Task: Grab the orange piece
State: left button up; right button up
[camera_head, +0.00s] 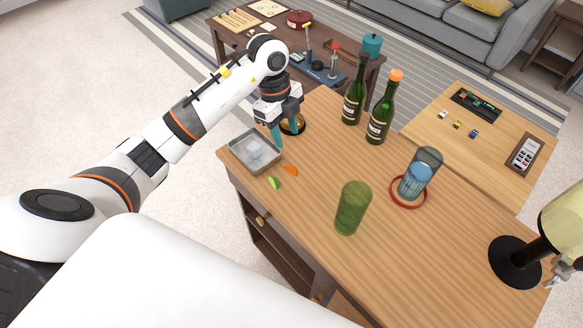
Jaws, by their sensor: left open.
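The orange piece (290,170) is a small orange wedge lying on the wooden bar top, just right of the metal tray. My left gripper (285,140) has teal fingertips and is open and empty. My right gripper is not in view.
A green glass (351,208), a blue glass (418,175) on a red ring, two bottles (381,112) and a dispenser (515,262) stand rightward. The front middle is clear.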

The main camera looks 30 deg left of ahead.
pick_arm(q)
jog(key=p, duration=0.1)
send_over(292, 166)
jog(key=a, duration=0.2)
jog(key=f, duration=0.5)
jog(key=shift+s+d+f, duration=0.15)
jog(key=shift+s+f, duration=0.1)
jog(key=shift+f, duration=0.1)
jog(key=shift+w+d+f+p, duration=0.1)
jog(key=shift+d+f+p, duration=0.2)
jog(key=shift+f, duration=0.7)
jog(key=shift+w+d+f+p, duration=0.1)
jog(key=shift+d+f+p, duration=0.15)
jog(key=shift+f, duration=0.75)
jog(key=shift+d+f+p, duration=0.2)
jog(key=shift+f+p, duration=0.15)
jog(key=shift+f, duration=0.65)
grip_shut()
